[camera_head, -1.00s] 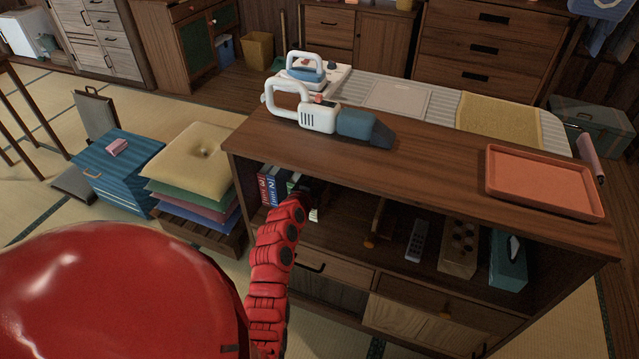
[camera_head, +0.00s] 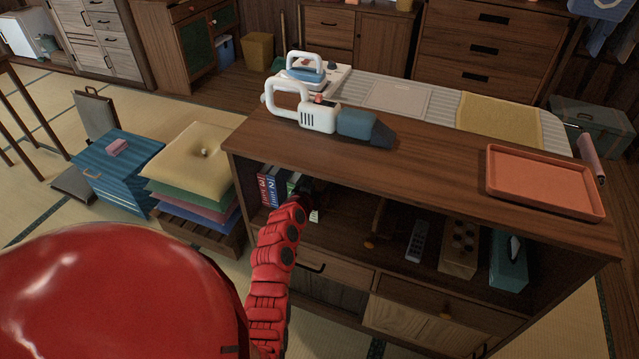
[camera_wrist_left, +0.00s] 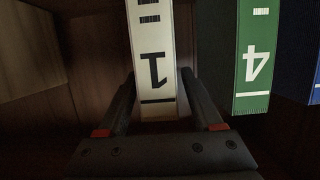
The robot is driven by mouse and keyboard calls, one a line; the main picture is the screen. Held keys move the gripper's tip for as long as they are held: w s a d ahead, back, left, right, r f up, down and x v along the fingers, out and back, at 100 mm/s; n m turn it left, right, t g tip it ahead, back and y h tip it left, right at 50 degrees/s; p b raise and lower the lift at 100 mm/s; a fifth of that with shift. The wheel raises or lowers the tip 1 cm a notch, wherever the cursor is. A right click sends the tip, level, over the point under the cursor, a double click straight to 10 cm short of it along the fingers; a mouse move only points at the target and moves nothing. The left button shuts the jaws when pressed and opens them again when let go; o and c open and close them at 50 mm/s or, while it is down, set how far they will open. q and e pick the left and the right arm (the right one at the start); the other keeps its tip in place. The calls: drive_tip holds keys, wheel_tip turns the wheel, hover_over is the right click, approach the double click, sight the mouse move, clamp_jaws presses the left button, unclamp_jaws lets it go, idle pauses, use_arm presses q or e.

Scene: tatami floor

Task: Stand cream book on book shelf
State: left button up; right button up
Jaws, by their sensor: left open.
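The cream book (camera_wrist_left: 156,45), marked with a black 1, stands upright in the shelf compartment in the left wrist view. Its number appears upside down there. My left gripper (camera_wrist_left: 158,82) is open, with one finger on each side of the book's lower part in the picture. Whether the fingers touch it is unclear. In the head view my red left arm reaches into the left part of the book shelf (camera_head: 430,175). A small cream patch of the book (camera_head: 314,216) shows beside the dark gripper, which is mostly hidden in shadow. My right gripper is not in view.
A green book (camera_wrist_left: 257,55) marked 4 and a blue book (camera_wrist_left: 310,50) stand right of the cream book in the wrist view. The shelf top above my arm holds a handheld vacuum (camera_head: 335,120) and an orange tray (camera_head: 545,182). A remote (camera_head: 417,240) stands farther right inside.

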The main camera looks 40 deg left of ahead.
use_arm(q)
drive_tip(key=v, duration=1.2)
drive_tip(key=shift+d, duration=0.15)
